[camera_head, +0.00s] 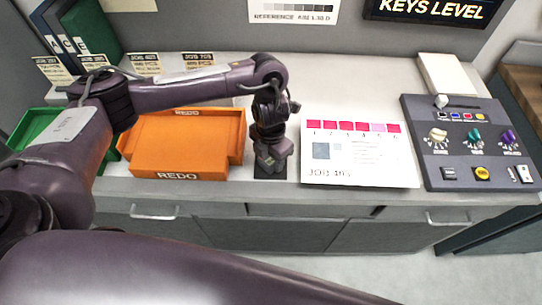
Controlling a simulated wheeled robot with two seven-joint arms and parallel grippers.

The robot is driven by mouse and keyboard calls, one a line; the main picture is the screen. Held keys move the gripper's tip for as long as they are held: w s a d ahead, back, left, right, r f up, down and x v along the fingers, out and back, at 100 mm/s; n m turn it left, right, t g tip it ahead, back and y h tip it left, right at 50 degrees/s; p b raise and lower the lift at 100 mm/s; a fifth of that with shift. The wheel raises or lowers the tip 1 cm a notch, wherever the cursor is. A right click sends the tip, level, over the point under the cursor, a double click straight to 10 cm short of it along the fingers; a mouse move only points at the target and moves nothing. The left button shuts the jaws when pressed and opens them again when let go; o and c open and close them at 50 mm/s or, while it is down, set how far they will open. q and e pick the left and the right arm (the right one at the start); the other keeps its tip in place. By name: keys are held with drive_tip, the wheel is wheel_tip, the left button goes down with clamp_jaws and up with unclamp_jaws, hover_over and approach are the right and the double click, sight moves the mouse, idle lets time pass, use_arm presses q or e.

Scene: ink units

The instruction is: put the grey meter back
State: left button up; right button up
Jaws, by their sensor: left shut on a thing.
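My left gripper (271,158) points down at the counter's front, between the orange tray and the white job sheet. It is shut on a small grey thing, which looks like the grey meter; the fingers and wrist hide most of it. A dark patch (264,176) shows on the counter right below the gripper; I cannot tell whether the held thing touches it. My right gripper is not in view.
Orange REDO trays (178,173) stand left of the gripper, a green tray (38,125) farther left. The job sheet (360,172) with pink swatches lies to the right, beside a grey control panel (465,178) with knobs. Small cards (198,60) stand behind my left arm.

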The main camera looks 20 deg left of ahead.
use_arm(q)
drive_tip(key=shift+f, duration=0.15)
drive_tip(key=o, duration=1)
drive_tip(key=shift+o, duration=0.2)
drive_tip(key=shift+r, duration=0.55)
wheel_tip(320, 180, up, 11)
drive_tip(key=shift+r, duration=0.15)
